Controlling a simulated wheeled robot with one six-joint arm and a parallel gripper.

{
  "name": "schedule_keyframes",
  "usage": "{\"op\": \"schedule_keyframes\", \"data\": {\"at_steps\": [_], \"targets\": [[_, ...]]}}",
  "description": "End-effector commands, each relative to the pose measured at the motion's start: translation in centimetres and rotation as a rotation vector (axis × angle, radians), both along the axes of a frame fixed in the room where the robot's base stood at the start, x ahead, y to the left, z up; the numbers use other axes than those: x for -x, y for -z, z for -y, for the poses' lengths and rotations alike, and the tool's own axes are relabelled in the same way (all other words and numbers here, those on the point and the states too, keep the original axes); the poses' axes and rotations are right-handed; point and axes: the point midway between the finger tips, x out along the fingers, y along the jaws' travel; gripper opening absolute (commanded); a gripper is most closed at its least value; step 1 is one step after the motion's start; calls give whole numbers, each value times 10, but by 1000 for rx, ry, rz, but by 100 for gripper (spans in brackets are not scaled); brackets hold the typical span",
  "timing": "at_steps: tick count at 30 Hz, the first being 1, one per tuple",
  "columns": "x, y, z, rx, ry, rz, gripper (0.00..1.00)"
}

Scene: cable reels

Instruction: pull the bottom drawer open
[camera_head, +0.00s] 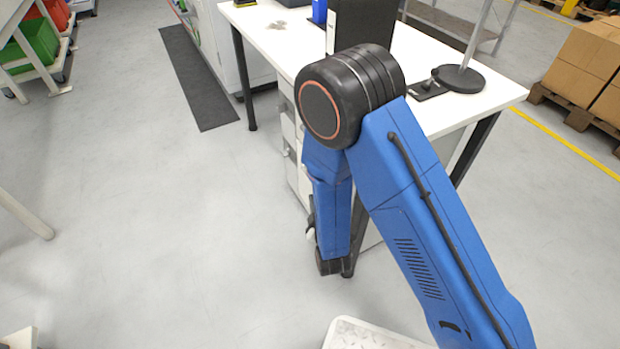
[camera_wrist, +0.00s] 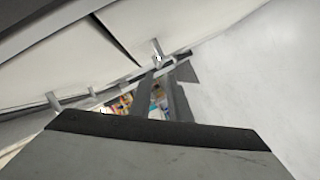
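The white drawer unit (camera_head: 289,127) stands under the white desk, partly hidden behind my arm in the head view. In the wrist view its pale fronts (camera_wrist: 85,62) run diagonally across the upper left, with dark seams between them. A bar handle (camera_wrist: 158,52) stands out near the floor side, which looks like the bottom drawer's. Another handle (camera_wrist: 54,101) is farther left. My gripper (camera_wrist: 162,75) has its two dark fingers apart, pointing at the handle near the floor. The fingertips are close to this handle; I cannot tell whether they touch it. No drawer looks clearly open.
The desk (camera_head: 276,43) has dark legs; one (camera_head: 243,80) stands left of the drawer unit. A dark mat (camera_head: 200,80) lies on the floor farther left. The grey floor (camera_head: 150,220) in front of the drawers is clear. Colourful items (camera_wrist: 158,98) show between the fingers.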

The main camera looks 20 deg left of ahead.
Motion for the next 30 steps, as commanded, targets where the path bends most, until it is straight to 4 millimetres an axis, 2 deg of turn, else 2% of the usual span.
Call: {"op": "schedule_keyframes", "data": {"at_steps": [9,16,22,30], "targets": [[-49,12,-28,-2,2,0,17],[-78,19,-46,-1,1,0,17],[-91,23,-54,-1,1,0,17],[-94,24,-56,0,-1,-1,17]]}}
